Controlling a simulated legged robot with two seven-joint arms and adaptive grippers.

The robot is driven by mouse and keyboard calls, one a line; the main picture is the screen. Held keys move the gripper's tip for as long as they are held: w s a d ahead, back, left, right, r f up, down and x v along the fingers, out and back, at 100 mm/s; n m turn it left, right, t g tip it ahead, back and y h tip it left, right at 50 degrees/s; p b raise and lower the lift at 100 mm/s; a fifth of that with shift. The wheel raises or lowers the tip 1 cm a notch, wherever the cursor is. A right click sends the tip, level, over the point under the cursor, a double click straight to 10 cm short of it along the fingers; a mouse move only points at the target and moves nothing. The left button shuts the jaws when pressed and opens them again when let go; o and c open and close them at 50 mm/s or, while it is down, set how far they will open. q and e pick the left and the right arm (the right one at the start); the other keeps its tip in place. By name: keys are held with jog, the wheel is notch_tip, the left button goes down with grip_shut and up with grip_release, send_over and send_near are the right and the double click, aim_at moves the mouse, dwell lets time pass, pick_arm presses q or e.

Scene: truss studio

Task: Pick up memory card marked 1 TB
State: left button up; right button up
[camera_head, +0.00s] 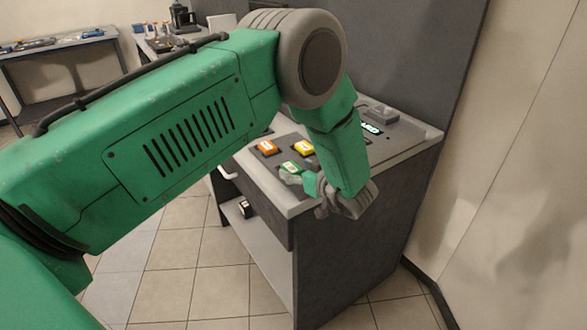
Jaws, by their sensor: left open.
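Several memory cards lie on the grey cabinet top (413,139). An orange card (266,147) is at the left, a yellow-orange card (303,147) is to its right, and a green card (290,168) is nearer the front edge. The markings on them are too small to read, so I cannot tell which one is 1 TB. My left gripper (308,184) is at the front edge of the top, right beside the green card. It is open, and its fingers are partly hidden by my own wrist. I cannot tell whether it touches the green card. My right gripper is not in view.
A small device with a lit display (371,128) stands at the back of the top, partly behind my arm. A dark wall panel rises behind the cabinet. A small dark item (245,209) sits on the lower shelf. Workbenches with tools (60,42) stand far left.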

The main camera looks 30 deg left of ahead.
pick_arm(q)
jog(key=shift+x, duration=1.1)
jog(key=shift+s+d, duration=0.15)
jog(key=shift+d, duration=0.15)
jog(key=c, duration=1.2)
jog(key=shift+d, duration=0.1)
